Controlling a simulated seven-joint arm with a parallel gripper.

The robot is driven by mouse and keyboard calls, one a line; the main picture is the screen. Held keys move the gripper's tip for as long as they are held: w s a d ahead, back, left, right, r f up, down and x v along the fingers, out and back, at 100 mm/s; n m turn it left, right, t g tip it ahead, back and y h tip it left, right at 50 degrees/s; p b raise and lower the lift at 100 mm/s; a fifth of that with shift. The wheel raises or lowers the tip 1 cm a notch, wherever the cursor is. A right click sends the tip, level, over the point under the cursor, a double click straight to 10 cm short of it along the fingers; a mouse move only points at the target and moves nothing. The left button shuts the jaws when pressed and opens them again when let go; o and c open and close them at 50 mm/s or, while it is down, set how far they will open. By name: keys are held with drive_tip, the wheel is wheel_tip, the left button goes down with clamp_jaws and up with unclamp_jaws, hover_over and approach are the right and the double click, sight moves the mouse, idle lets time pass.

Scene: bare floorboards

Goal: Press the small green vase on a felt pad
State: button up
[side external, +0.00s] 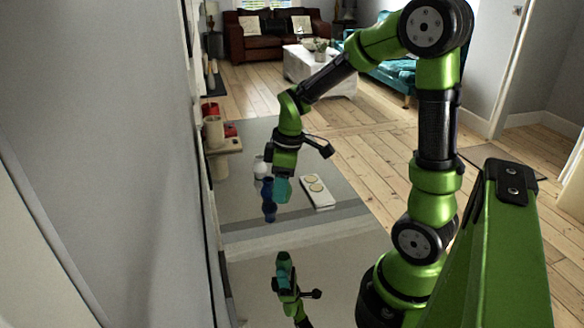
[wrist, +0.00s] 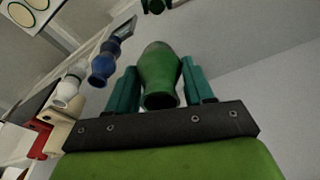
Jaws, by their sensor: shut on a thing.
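The small green vase (wrist: 160,72) is between the two teal fingers of my gripper (wrist: 161,88) in the wrist view, and the gripper is shut on it. In the side external view my gripper (side external: 282,188) points down, left of a white board (side external: 326,206). There the fingers hide the vase, and I cannot tell how high it is held. The board carries two round cream felt pads (side external: 317,187), apart from the gripper. Part of the board with its pads (wrist: 20,14) shows at the top left of the wrist view.
A dark blue vase (side external: 269,208) stands close left of my gripper, with a white vase (side external: 260,170) behind it. A green-and-teal shape (side external: 286,275) below looks like my arm's reflection.

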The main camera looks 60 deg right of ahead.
drive_tip(key=shift+s+d+f, duration=0.1)
drive_tip(key=shift+d+f, duration=0.05)
drive_tip(key=shift+d, duration=0.25)
drive_tip(key=d+f+m+h, duration=0.1)
drive_tip(key=d+m, duration=0.5)
drive_tip(key=d, duration=1.2)
drive_tip(key=shift+s+d+f+m, duration=0.2)
drive_tip(key=shift+s+d+m, duration=0.05)
drive_tip(key=shift+m, duration=0.05)
drive_tip(key=shift+f, duration=0.1)
drive_tip(key=shift+f, duration=2.85)
